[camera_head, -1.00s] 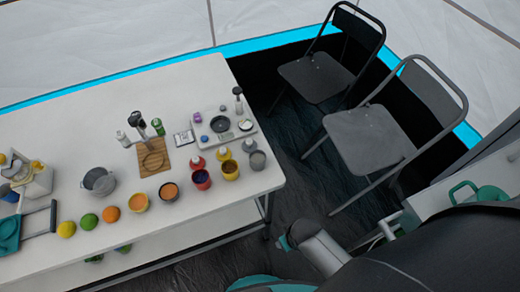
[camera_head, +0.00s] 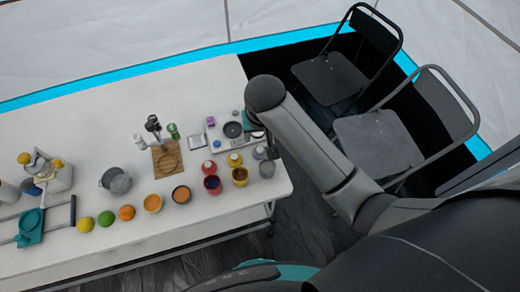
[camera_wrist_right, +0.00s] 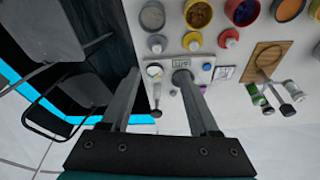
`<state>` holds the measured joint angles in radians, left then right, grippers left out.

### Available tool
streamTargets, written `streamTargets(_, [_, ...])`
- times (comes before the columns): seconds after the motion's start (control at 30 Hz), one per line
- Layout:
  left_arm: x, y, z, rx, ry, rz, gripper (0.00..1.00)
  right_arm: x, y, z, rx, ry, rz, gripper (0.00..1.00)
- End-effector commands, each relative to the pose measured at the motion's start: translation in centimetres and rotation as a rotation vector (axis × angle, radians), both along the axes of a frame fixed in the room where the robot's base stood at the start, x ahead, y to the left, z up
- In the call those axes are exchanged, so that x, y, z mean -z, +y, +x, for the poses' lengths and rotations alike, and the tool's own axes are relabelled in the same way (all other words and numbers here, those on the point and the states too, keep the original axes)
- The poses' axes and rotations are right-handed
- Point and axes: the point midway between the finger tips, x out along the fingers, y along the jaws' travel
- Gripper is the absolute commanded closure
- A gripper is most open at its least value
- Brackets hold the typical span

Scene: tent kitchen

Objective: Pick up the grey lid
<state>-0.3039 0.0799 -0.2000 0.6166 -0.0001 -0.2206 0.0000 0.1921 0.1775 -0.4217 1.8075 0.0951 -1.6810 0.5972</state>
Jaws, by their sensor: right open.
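I cannot tell whether a finger touches the disc. In the head view my right arm reaches over the table's right end and its gripper is mostly hidden. My left gripper is not in view.
The white table (camera_head: 100,120) holds a wooden board (camera_head: 166,158) with shakers, a grey pot (camera_head: 116,181), several cups and jars beside the device, and fruit along the front. Two folding chairs (camera_head: 328,78) stand right of the table. The table's back left is clear.

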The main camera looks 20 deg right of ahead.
Motion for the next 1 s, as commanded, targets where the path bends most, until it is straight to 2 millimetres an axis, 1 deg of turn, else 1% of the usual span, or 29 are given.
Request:
streamTargets(0.07, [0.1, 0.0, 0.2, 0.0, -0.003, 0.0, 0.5, 0.2, 0.0, 0.3, 0.007, 0.002, -0.004, 0.39])
streamTargets(0.13, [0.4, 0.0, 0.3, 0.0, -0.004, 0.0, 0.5, 1.1, -0.1, 0.5, 0.009, 0.004, -0.005, 0.39])
streamTargets(0.3, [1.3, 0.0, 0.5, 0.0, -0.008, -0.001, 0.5, 4.3, -0.3, 1.4, 0.009, 0.004, -0.004, 0.39])
streamTargets(0.5, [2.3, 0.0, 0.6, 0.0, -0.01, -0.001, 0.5, 7.6, -0.4, 2.3, 0.007, 0.002, -0.003, 0.39])
streamTargets(0.6, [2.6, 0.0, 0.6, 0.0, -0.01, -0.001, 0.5, 8.7, -0.4, 2.6, 0.007, 0.002, -0.003, 0.39])
streamTargets(0.87, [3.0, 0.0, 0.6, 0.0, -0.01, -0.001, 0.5, 10.0, -0.6, 3.1, 0.006, 0.0, -0.002, 0.39])
streamTargets(1.0, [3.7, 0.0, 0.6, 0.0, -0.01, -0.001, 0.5, 11.9, -1.1, 3.6, 0.008, 0.002, -0.005, 0.39])
